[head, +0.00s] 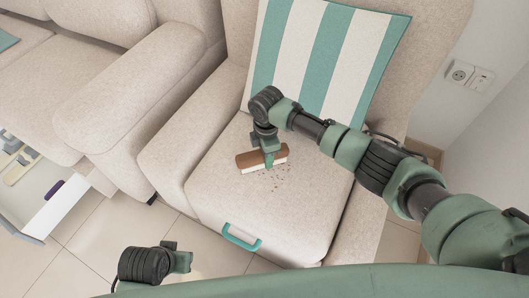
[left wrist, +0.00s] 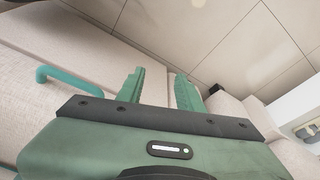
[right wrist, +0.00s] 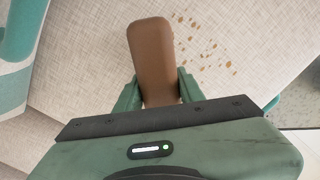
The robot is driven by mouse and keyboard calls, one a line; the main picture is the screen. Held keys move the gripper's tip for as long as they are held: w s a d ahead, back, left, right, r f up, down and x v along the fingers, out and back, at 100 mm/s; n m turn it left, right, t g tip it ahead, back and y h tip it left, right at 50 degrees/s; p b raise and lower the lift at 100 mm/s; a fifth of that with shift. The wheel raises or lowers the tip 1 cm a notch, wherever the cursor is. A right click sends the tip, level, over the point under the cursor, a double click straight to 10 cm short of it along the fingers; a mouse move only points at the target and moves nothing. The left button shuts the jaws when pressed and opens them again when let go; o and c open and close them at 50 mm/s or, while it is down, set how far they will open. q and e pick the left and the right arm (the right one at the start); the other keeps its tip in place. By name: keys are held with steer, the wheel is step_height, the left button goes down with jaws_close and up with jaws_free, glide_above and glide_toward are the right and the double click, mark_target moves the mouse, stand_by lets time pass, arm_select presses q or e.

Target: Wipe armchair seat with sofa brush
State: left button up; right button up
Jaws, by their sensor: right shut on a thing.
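The beige armchair seat (head: 225,203) has several brown crumbs scattered on it, just below and right of the sofa brush. The sofa brush (head: 250,160) has a brown back and pale bristles, and its bristle side faces down on or just over the seat. My right gripper (head: 268,152) is shut on the brush. The brush also shows in the right wrist view (right wrist: 152,55), between the fingers, with crumbs (right wrist: 205,45) to its right. My left gripper (left wrist: 160,88) is open and empty, with its fingers apart. In the head view it is low, in front of the chair.
A striped teal and white cushion (head: 325,60) leans on the armchair back. A teal handle (head: 241,238) sticks out of the chair front. A sofa (head: 130,100) stands close on the left, with an open drawer (head: 55,208) holding items. Tiled floor lies in front.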

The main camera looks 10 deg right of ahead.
steer(key=shift+s+d+p, duration=0.35)
steer(key=shift+d+p, duration=0.2)
steer(key=shift+p, duration=0.1)
arm_select(q)
step_height(320, 180, down, 9)
steer(key=s+p, duration=0.1)
steer(key=shift+s, duration=0.25)
arm_select(e)
steer(key=shift+s+d, duration=0.4)
steer(key=shift+d, duration=0.1)
